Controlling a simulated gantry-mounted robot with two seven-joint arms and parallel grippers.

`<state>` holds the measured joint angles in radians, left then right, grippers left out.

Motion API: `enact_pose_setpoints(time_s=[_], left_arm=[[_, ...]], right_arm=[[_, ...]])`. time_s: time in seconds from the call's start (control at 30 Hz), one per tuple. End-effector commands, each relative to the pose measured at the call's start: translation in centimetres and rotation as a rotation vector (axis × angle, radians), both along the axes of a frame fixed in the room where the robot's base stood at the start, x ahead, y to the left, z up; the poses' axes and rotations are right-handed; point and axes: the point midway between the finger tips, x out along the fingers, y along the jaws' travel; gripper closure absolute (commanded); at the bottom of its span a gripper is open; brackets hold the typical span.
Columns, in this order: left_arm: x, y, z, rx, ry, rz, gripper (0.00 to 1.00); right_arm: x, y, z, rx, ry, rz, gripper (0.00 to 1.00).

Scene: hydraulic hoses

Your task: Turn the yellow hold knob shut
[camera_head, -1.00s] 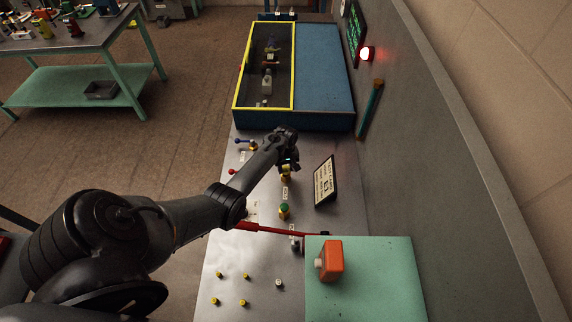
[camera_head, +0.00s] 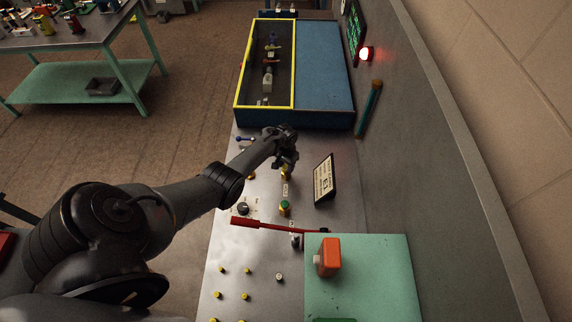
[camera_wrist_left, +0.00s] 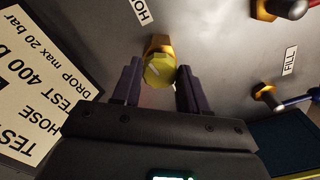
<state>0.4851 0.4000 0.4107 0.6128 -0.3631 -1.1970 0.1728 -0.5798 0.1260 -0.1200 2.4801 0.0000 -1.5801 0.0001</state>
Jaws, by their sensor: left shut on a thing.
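The yellow hold knob (camera_wrist_left: 159,71) stands on the metal panel, with a label starting "HO" beside it in the left wrist view. A light pointer mark shows on its face. My left gripper (camera_wrist_left: 158,88) is shut on the knob, one dark finger on each side of it. In the head view my left gripper (camera_head: 287,160) is over the panel and hides part of the knob (camera_head: 285,174). My right gripper is not in view.
A green-topped knob (camera_head: 285,208), a black dial (camera_head: 243,208) and a long red lever (camera_head: 262,224) are nearer on the panel. A sign (camera_head: 324,180) stands right of the knob. A blue-handled valve (camera_head: 244,139) is beyond, before the yellow-framed box (camera_head: 236,92).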

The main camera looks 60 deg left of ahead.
Motion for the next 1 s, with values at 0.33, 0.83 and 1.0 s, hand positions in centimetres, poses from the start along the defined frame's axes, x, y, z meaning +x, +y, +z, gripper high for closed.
enact_pose_setpoints(time_s=[0.33,0.83,1.0], left_arm=[[-0.03,0.06,0.01,0.001,0.000,-0.155,0.87],[-0.02,0.02,-0.02,0.000,0.000,-0.188,0.87],[-0.02,0.02,-0.02,0.000,0.000,-0.187,0.43]], right_arm=[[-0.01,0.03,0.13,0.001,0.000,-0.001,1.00],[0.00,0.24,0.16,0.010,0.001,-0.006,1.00],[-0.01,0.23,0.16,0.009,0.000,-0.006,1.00]])
